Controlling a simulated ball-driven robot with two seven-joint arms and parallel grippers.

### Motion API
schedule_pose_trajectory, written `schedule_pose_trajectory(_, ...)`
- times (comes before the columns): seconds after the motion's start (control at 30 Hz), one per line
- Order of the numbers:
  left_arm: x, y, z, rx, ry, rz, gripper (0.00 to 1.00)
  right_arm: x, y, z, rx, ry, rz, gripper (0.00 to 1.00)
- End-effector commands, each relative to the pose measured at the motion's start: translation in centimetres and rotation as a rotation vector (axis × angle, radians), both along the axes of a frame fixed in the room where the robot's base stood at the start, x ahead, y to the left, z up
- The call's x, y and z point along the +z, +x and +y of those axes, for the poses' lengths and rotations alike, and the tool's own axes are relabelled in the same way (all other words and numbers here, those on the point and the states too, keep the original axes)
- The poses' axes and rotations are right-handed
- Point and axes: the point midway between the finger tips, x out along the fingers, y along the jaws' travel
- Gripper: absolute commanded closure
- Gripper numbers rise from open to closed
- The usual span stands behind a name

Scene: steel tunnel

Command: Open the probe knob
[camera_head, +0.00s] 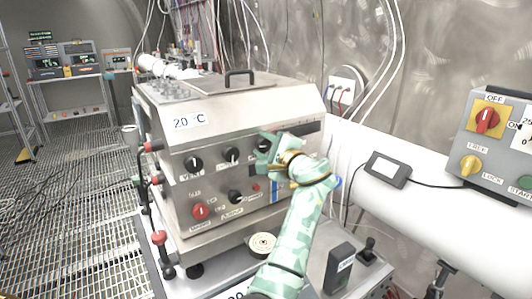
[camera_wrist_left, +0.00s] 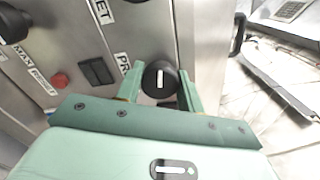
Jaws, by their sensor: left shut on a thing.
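The probe knob (camera_wrist_left: 160,78) is a round black knob with a white pointer line, on the steel front panel (camera_wrist_left: 110,45). In the left wrist view its line runs up and down, and a label starting "PR" stands beside it, partly covered by a finger. My left gripper (camera_wrist_left: 160,84) has one green finger on each side of the knob and is shut on it. In the head view my left gripper (camera_head: 266,145) is at the upper right of the panel and partly covers the knob. My right gripper is not in view.
The steel box (camera_head: 230,105) carries other black knobs (camera_head: 194,163) and a red knob (camera_head: 200,211) left of my gripper. A black handle (camera_head: 240,74) sits on its lid. A control box (camera_head: 490,145) with a red switch is at the right.

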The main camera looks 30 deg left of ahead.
Motion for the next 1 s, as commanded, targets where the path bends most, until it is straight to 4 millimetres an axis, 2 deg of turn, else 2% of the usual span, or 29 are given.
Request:
schedule_pose_trajectory(0.03,-0.6,0.1,0.0,-0.001,-0.018,-0.038,0.85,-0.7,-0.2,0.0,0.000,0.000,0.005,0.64)
schedule_pose_trajectory(1.0,-0.7,0.2,-0.1,-0.001,-0.372,-0.886,0.85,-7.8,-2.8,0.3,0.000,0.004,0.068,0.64)
